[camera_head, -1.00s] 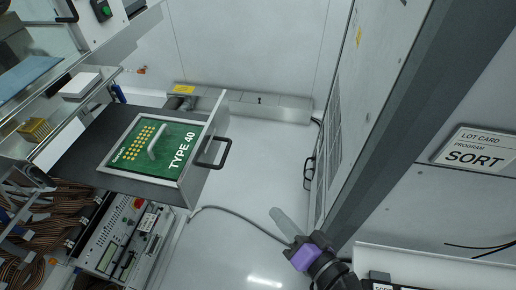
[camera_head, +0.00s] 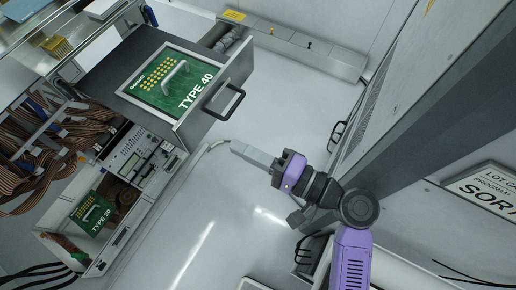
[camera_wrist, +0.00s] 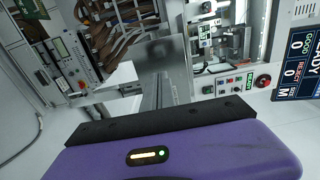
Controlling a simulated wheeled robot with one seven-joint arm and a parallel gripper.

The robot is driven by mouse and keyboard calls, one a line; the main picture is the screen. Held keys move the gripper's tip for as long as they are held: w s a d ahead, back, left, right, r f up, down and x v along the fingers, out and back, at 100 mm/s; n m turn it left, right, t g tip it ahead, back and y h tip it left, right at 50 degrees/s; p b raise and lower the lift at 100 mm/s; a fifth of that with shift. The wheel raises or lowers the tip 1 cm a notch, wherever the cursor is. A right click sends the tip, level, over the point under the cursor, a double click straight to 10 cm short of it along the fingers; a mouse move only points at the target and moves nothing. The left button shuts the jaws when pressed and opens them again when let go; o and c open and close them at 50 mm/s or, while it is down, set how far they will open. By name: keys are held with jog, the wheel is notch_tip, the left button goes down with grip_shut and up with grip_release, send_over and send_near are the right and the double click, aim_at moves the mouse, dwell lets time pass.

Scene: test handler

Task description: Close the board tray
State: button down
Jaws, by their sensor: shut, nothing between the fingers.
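The board tray (camera_head: 196,133) is a grey drawer pulled out from the machine in the head view. It holds a green board marked TYPE 40 (camera_head: 170,86) with gold contacts and a grey handle on top. The tray has a black bar handle (camera_head: 228,103) on its front face. My gripper (camera_head: 236,147) is shut and empty. In the head view it appears to the lower right of the tray front, apart from the handle. Its fingers also show in the wrist view (camera_wrist: 162,72). I cannot pick out the tray front clearly in the wrist view.
A lower open compartment with a TYPE 30 board (camera_head: 92,215) is at lower left. Brown ribbon cables (camera_head: 35,150) hang beside the tray. White floor lies between.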

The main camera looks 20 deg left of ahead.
aim_at(197, 127)
jog(key=a, duration=0.2)
jog(key=a+p, duration=0.1)
jog(key=a, duration=0.2)
jog(key=a+p, duration=0.1)
jog(key=a, duration=0.2)
jog(key=shift+w+a, duration=0.25)
jog(key=shift+w, duration=0.05)
